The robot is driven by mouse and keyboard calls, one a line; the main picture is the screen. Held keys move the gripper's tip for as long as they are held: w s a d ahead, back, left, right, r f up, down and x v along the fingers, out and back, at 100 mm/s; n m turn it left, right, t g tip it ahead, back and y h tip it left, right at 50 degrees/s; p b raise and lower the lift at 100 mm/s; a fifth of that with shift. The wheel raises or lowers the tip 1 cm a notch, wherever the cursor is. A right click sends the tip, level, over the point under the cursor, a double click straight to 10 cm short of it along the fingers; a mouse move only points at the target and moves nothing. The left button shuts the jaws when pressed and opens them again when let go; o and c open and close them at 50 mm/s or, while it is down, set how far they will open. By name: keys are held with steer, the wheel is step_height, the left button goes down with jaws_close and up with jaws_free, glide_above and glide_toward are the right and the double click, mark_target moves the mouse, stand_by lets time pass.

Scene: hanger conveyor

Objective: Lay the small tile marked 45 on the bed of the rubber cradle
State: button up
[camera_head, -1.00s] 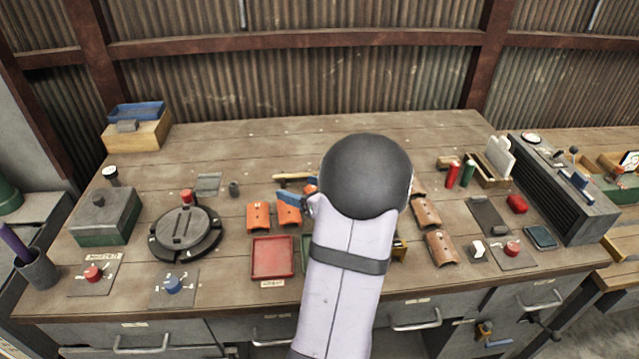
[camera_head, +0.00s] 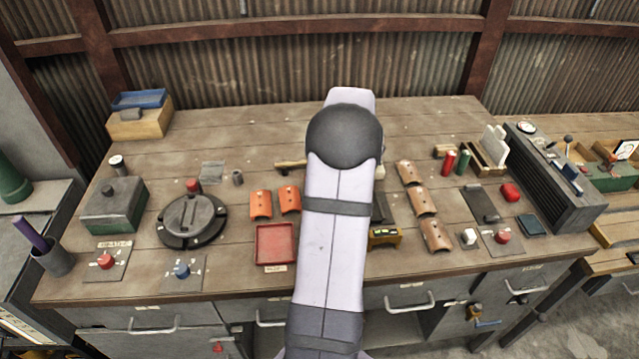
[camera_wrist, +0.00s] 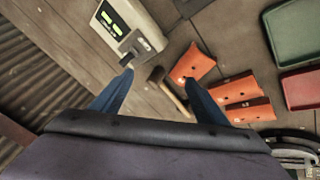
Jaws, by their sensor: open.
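My gripper (camera_wrist: 159,76) has two blue fingers, spread apart with nothing held between them, above the bench in the wrist view. Three orange curved tiles lie to its right: one nearest the fingers (camera_wrist: 196,62), a middle one (camera_wrist: 235,87) and a lower one (camera_wrist: 243,112). Two show in the head view, at left (camera_head: 261,204) and right (camera_head: 290,199). Three brownish tiles lie right of my arm: back (camera_head: 408,173), middle (camera_head: 421,201) and front (camera_head: 436,235). No marking 45 is legible. I cannot identify the rubber cradle with certainty. My arm hides my gripper in the head view.
A red tray (camera_head: 275,245) and a round turntable (camera_head: 190,221) are left of my arm. The back of the bench has free room.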

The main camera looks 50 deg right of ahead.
steer(key=a+m, duration=0.1)
steer(key=a+m+y, duration=0.1)
steer(key=a+f+y, duration=0.1)
steer(key=a, duration=0.1)
steer(key=shift+s+f+m, duration=0.1)
steer(key=shift+s+m, duration=0.15)
steer(key=shift+m, duration=0.15)
steer(key=shift+a+m+g, duration=0.2)
steer(key=shift+m+g, duration=0.1)
steer(key=shift+m, duration=0.1)
steer(key=shift+f+m, duration=0.1)
steer(key=shift+m, duration=0.2)
steer(key=shift+p+x, duration=2)
steer(key=shift+x, duration=1.65)
steer(key=shift+w+a, duration=0.1)
steer(key=shift+w, duration=0.05)
steer(key=c, duration=1.3)
